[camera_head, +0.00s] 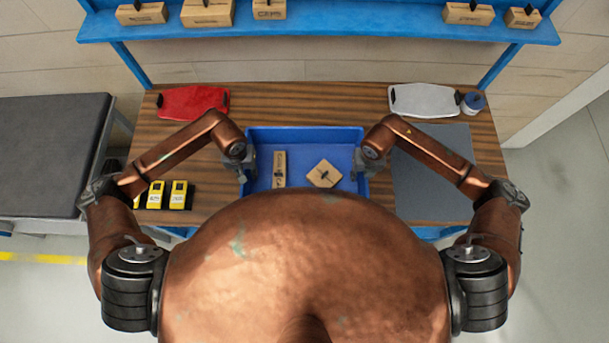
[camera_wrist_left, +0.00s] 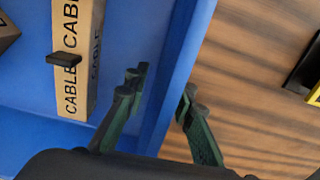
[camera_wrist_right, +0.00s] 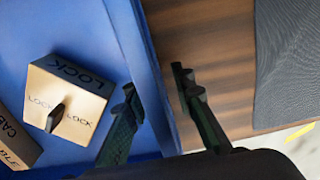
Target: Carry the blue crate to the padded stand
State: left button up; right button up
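The blue crate (camera_head: 305,136) sits on the wooden table and holds a tall cable box (camera_head: 279,168) and a tilted lock box (camera_head: 323,174). My left gripper (camera_head: 244,167) is at the crate's left wall. In the left wrist view its fingers (camera_wrist_left: 160,92) stand apart on either side of the wall (camera_wrist_left: 181,65). My right gripper (camera_head: 361,166) is at the right wall. In the right wrist view its fingers (camera_wrist_right: 158,90) also straddle the wall (camera_wrist_right: 139,55), with gaps showing. The padded stand (camera_head: 45,150), dark-topped, is at the far left.
Yellow devices (camera_head: 178,195) stand left of the crate. A red case (camera_head: 194,102) lies back left, a white case (camera_head: 424,100) and a blue-and-white container (camera_head: 473,103) back right. A grey mat (camera_head: 433,195) lies right. A blue shelf (camera_head: 330,27) with several boxes is above.

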pick_arm(q)
jog(key=shift+f, duration=0.3)
pick_arm(e)
jog(key=shift+f, duration=0.25)
pick_arm(q)
jog(key=shift+c, duration=0.4)
pick_arm(e)
jog(key=shift+c, duration=0.4)
pick_arm(q)
grip_shut()
pick_arm(e)
grip_shut()
pick_arm(q)
jog(key=shift+r, duration=0.1)
